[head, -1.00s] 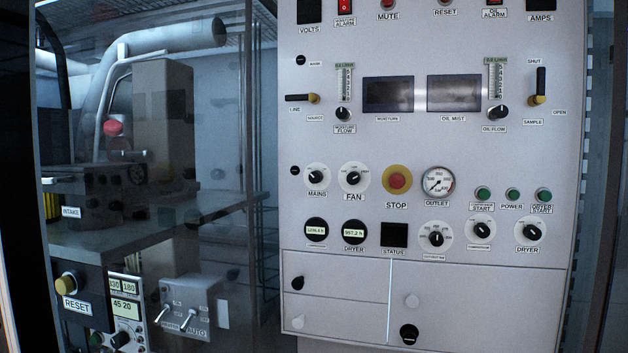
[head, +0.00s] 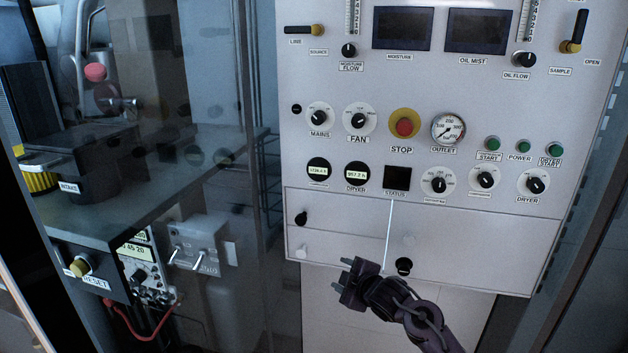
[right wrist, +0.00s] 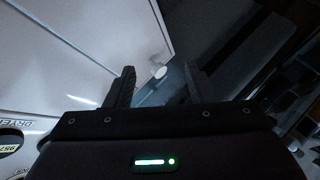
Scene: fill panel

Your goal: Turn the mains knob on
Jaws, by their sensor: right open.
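The mains knob (head: 319,118) is a black knob on a round white dial, at the left of the panel's knob row in the head view. It has the label MAINS below it. My right gripper (head: 344,281) is in front of the lower panel drawers, well below and slightly right of the mains knob, and touches nothing that I can see. In the right wrist view its two fingers (right wrist: 160,88) are spread apart with nothing between them. The mains knob cannot be made out in the right wrist view. My left gripper is not in view.
The fan knob (head: 359,120) is just right of the mains knob, then the red stop button (head: 404,127). Round displays (head: 319,170) sit below. A glass-fronted cabinet with a reset button (head: 81,266) stands to the left. Space before the panel is free.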

